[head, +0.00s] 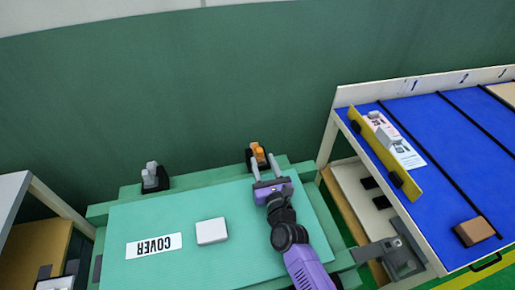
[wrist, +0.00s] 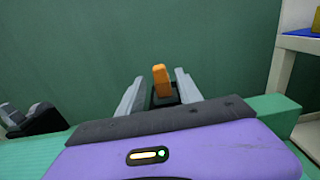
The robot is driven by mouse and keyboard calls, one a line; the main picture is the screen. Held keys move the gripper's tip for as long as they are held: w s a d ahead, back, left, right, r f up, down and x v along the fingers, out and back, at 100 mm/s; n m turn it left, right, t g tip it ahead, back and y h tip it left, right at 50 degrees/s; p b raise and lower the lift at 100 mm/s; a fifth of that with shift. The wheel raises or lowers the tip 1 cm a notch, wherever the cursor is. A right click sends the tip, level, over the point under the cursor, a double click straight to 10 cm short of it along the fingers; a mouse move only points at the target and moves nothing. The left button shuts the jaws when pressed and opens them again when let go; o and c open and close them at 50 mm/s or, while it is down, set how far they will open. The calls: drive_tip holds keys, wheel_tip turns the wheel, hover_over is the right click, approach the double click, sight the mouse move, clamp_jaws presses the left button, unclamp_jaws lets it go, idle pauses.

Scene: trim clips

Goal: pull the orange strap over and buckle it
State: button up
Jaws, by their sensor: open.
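An orange strap piece (head: 258,154) stands in a black holder at the far edge of the green table, right of its middle. In the wrist view the orange piece (wrist: 161,80) stands upright between and beyond the fingers. My gripper (head: 268,167) is open and points at it, with one finger on each side in the picture. I cannot tell whether the fingers touch it. A grey clip in a black base (head: 153,178) stands at the far left edge of the table; it shows partly in the wrist view (wrist: 35,118). Which part is the buckle is not clear.
The green cover (head: 140,217) is labelled COVER and has a white block (head: 211,231) on it. At right is a blue sloped rack (head: 437,137) with a yellow rail (head: 385,155) and a brown box (head: 473,231). A shelf stands at far left. A green wall is behind.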

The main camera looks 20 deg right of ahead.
sight(257, 146)
drive_tip(key=w+b, duration=0.4)
drive_tip(key=w, duration=0.2)
drive_tip(key=shift+w+d+f, duration=0.1)
drive_tip(key=shift+w, duration=0.75)
clamp_jaws()
idle(0.7)
